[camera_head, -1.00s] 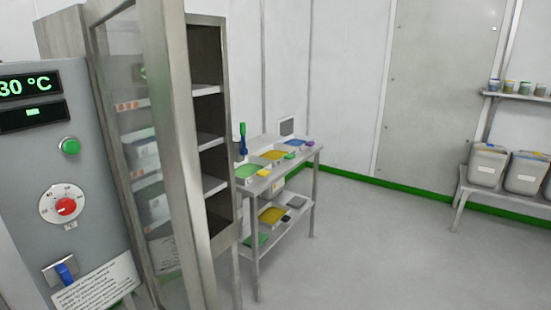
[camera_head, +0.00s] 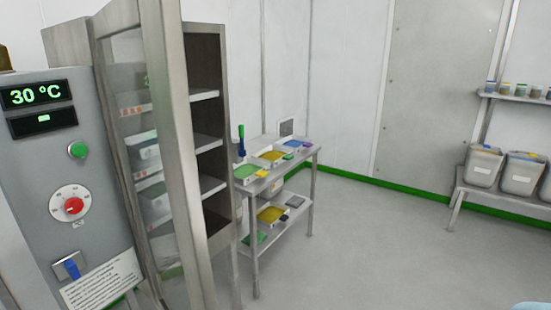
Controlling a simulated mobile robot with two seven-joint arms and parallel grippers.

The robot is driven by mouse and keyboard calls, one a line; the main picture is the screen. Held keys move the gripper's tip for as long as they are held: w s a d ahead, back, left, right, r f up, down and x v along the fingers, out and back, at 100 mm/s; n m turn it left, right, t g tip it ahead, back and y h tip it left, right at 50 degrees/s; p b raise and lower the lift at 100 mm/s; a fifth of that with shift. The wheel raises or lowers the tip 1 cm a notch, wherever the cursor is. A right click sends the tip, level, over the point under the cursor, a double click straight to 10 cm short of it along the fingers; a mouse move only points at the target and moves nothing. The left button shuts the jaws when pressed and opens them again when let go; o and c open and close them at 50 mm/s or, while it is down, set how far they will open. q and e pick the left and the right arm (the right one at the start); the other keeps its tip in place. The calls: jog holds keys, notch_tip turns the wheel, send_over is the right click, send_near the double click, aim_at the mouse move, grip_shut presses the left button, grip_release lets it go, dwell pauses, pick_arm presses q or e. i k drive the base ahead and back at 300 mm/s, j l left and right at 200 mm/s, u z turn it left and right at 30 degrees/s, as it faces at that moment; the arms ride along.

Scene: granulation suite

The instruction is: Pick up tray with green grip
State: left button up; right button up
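On the top of a metal table (camera_head: 258,184) stand several shallow white trays. The middle one (camera_head: 272,157) holds yellow material and has a small green grip on its right side, facing the room. Nearer is a tray with green contents (camera_head: 246,172) and a yellow grip. Farther back is a tray with blue contents (camera_head: 292,144) and a purple grip. Neither of my grippers is in view. The trays are small and distant, so fine detail is unclear.
A cabinet (camera_head: 207,130) with its glass door (camera_head: 140,150) open stands left of the table. A control panel (camera_head: 60,190) reads 30 °C. Bins (camera_head: 484,168) stand on a rack at right. The floor (camera_head: 390,240) between is clear. An unclear pale blue shape (camera_head: 533,306) shows bottom right.

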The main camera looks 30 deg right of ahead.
aim_at(274, 155)
jog(key=l, duration=0.45)
jog(key=k+l+u, duration=0.15)
jog(key=l, duration=0.3)
jog(key=k+l, duration=0.1)
jog(key=l, duration=0.35)
jog(key=i+l+u, duration=0.15)
jog(key=l, duration=0.3)
jog(key=l+u, duration=0.2)
jog(key=l, duration=0.25)
jog(key=i+l+u, duration=0.2)
jog(key=l, duration=0.45)
jog(key=i+l+u, duration=0.2)
jog(key=l, duration=0.45)
jog(key=l+u, duration=0.25)
jog(key=l, duration=0.4)
jog(key=i+l+u, duration=0.2)
jog(key=l, duration=0.5)
jog(key=l+u, duration=0.25)
jog(key=l, duration=0.65)
jog(key=l+u, duration=0.25)
jog(key=l, duration=0.6)
